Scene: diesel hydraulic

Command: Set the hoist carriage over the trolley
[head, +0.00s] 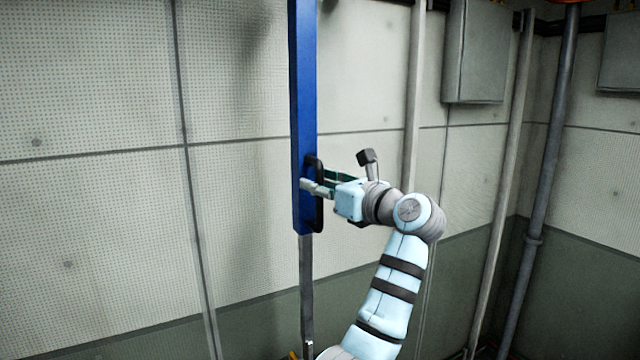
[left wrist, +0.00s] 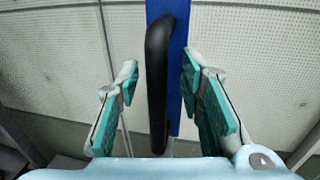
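A tall blue beam (head: 303,90) hangs upright in the middle of the head view, with a black bar handle (head: 319,215) on its right side. My left gripper (head: 316,181) is at the handle. In the left wrist view the black handle (left wrist: 158,85) runs between the two teal-padded fingers of my left gripper (left wrist: 160,95), in front of the blue beam (left wrist: 178,60). Gaps show on both sides of the handle, so the gripper is open around it. I cannot tell whether the beam belongs to the hoist carriage. No trolley and no right gripper are seen.
A grey post (head: 306,285) continues below the blue beam. A pale panelled wall (head: 90,80) stands behind. To the right are upright pipes (head: 540,190) and a grey wall box (head: 476,55). The space left of the beam looks clear.

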